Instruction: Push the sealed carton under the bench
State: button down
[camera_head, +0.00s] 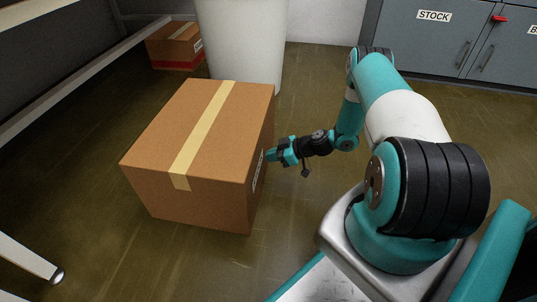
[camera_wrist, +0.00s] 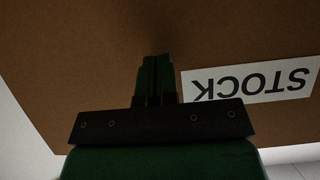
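The sealed carton (camera_head: 175,135), brown with a pale tape strip along its top, stands on the floor in the head view. Its right side fills most of the wrist view (camera_wrist: 70,60), where a white STOCK label appears upside down. My gripper (camera_head: 272,155) is at the carton's right side, its fingertips at or very near that face; I cannot tell if they touch. In the wrist view the fingers (camera_wrist: 155,75) are together with nothing visible between them. The bench (camera_head: 85,83) is at the left, with a pale rail; the carton stands just right of it.
A white cylindrical bin (camera_head: 240,45) stands close behind the carton. A smaller box with a red band (camera_head: 176,48) is at the back left. A bench leg (camera_head: 30,258) stands at front left. Grey cabinets (camera_head: 430,45) line the back right.

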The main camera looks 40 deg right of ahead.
jog(key=shift+w+a, duration=0.65)
jog(key=shift+w, duration=0.05)
jog(key=w+a+b, duration=0.3)
jog(key=w+a, duration=0.7)
jog(key=w, duration=0.2)
jog(key=shift+a+b, duration=0.2)
jog(key=shift+b, duration=0.2)
dwell(0.9)
jog(key=shift+w, duration=0.15)
jog(key=w+a+b, duration=0.7)
jog(key=w+a, duration=0.3)
jog(key=w, duration=0.2)
jog(key=shift+a, duration=0.2)
dwell(1.2)
